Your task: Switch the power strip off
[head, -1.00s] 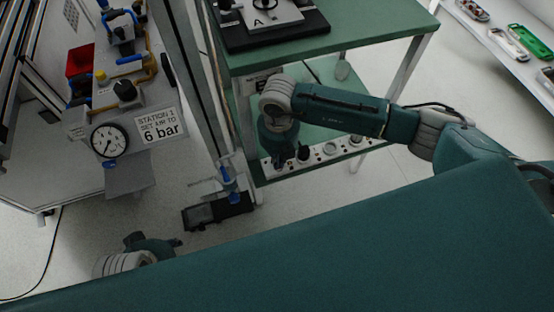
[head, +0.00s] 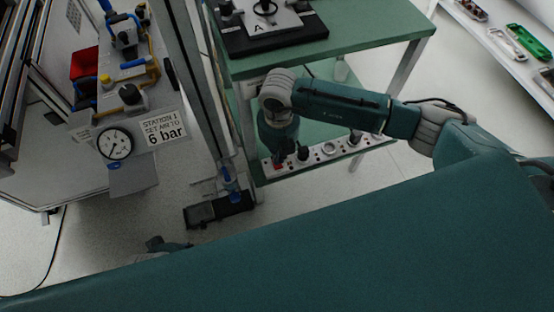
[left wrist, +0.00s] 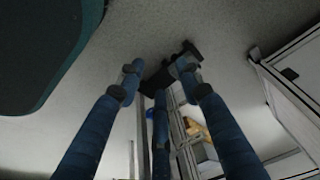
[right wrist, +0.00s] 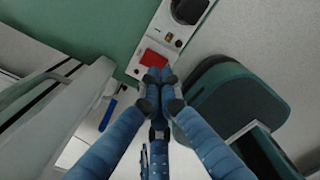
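The power strip (head: 316,157) is a white bar with several sockets along the front edge of the green table's lower level. Its red rocker switch (head: 279,165) is at the left end. In the right wrist view, the red switch (right wrist: 152,59) lies just beyond the fingertips of my right gripper (right wrist: 159,77). Those fingers are drawn together with nothing between them. I cannot tell whether they touch the switch or which way it is tilted. My left gripper (left wrist: 159,75) has its fingers spread and empty above the floor. In the head view it is mostly hidden.
The green table (head: 350,40) carries a black fixture at the top. A grey station with a pressure gauge (head: 115,144) stands at left. A black pedal-like device (head: 219,210) lies on the floor. A white shelf with parts (head: 500,45) is at far right.

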